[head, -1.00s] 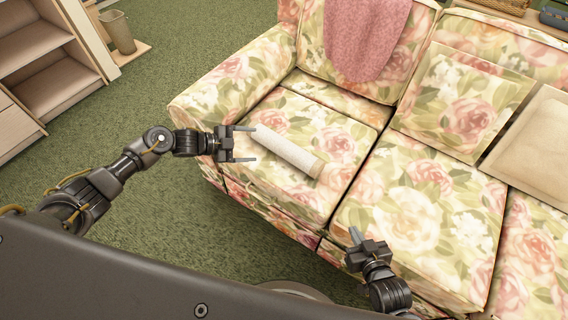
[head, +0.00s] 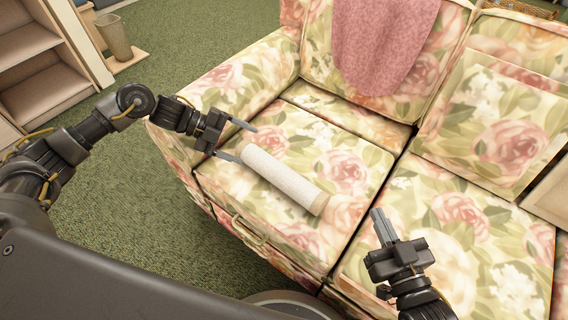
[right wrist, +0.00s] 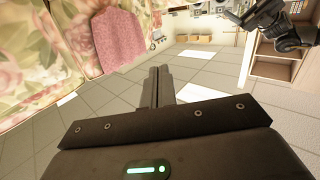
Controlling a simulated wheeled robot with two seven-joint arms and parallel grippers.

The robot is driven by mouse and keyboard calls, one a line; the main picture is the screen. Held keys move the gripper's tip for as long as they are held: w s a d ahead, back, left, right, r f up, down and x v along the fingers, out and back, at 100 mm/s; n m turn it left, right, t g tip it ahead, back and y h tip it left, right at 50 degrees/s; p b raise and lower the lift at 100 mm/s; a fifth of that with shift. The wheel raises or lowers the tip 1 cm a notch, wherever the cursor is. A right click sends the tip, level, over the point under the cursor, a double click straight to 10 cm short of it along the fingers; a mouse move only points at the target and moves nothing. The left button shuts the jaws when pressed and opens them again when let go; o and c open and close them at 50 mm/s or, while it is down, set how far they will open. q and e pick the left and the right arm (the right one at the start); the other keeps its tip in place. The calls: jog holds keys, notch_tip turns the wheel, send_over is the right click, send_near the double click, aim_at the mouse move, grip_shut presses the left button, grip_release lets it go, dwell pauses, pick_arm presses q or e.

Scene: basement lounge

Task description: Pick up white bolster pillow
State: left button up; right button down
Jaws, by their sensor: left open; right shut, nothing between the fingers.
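The white bolster pillow (head: 284,180) lies on the left seat cushion of the floral sofa (head: 430,215), near its front edge. It is a white cylinder with beige ends. My left gripper (head: 247,142) is open at the pillow's upper left end. One finger is close to that end; I cannot tell whether it touches. My right gripper (head: 379,222) is shut and empty, to the right of the pillow over the sofa front. It also shows in the right wrist view (right wrist: 158,72). The pillow is not visible in the right wrist view.
A pink throw (head: 383,40) hangs over the sofa back. A square floral cushion (head: 495,120) leans at the right. Wooden shelves (head: 50,85) and a bin (head: 113,38) stand at the upper left. Green carpet (head: 150,200) lies clear before the sofa.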

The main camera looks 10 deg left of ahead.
pick_arm(q)
jog(key=b, duration=0.2)
send_near(264, 168)
jog(key=d, duration=0.3)
jog(key=shift+w+d+f, duration=0.1)
jog(key=shift+d+f, duration=0.1)
jog(key=shift+f, duration=0.35)
jog(key=shift+w+d+f, duration=0.1)
jog(key=shift+d+f, duration=0.05)
jog(key=shift+f, duration=0.4)
jog(key=b+x, duration=0.1)
jog(key=x, duration=0.4)
jog(key=shift+d+f, duration=0.15)
jog(key=shift+d, duration=0.15)
jog(key=shift+w+d+f, duration=0.1)
jog(key=shift+d+f, duration=0.1)
jog(key=shift+d, duration=0.15)
jog(key=c, duration=0.9)
pick_arm(e)
notch_tip(264, 168, up, 8)
jog(key=s+t+y, duration=0.1)
jog(key=t+y, duration=0.3)
jog(key=t, duration=0.1)
jog(key=shift+s+a+f, duration=0.15)
jog(key=shift+s, duration=0.05)
